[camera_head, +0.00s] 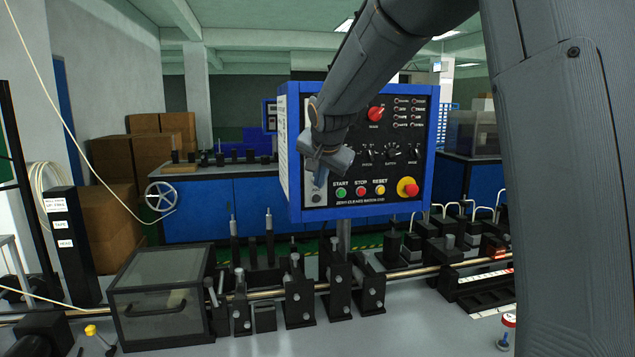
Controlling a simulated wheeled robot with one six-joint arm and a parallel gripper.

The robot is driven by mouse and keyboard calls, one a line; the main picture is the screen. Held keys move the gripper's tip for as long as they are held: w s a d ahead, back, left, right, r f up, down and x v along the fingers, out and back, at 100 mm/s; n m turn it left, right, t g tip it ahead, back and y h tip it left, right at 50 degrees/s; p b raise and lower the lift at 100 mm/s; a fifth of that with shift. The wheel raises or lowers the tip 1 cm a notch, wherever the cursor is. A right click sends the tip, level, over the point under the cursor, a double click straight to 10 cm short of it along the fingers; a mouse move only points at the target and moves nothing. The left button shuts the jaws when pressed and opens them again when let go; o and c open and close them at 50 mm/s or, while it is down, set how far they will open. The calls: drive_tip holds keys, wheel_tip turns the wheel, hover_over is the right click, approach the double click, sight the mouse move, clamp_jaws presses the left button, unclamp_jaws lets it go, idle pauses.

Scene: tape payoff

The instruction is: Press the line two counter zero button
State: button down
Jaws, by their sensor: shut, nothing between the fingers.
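A blue-framed control panel (432,170) with a black face stands on a post in the middle. Along its lower part are a green START button (341,192), a red STOP button (360,191), a yellow RESET button (379,190) and a red mushroom knob on yellow (408,187). No button reading line two counter zero can be made out; small print under the row is too blurred to read surely. My gripper (320,178) is shut and empty, in front of the panel's left part, above and left of START. It hides that part; contact cannot be told.
A long metal bar (430,270) with black fixtures runs across the bench below the panel. A clear-lidded box (160,285) stands front left. A second small panel (270,115) and a blue bench (215,210) stand behind. My arm blocks the right side.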

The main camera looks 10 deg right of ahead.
drive_tip(key=s+b, duration=0.1)
drive_tip(key=s, duration=0.5)
drive_tip(key=shift+b, duration=0.35)
idle(0.5)
drive_tip(key=s+f+n+g+y+b, duration=0.1)
drive_tip(key=s+f+n+g, duration=0.6)
drive_tip(key=s+f, duration=2.1)
drive_tip(key=shift+s+a+f+n, duration=0.2)
drive_tip(key=shift+s+f+n, duration=0.25)
drive_tip(key=shift+n, duration=0.35)
drive_tip(key=shift+s+r, duration=0.1)
drive_tip(key=shift+s, duration=0.05)
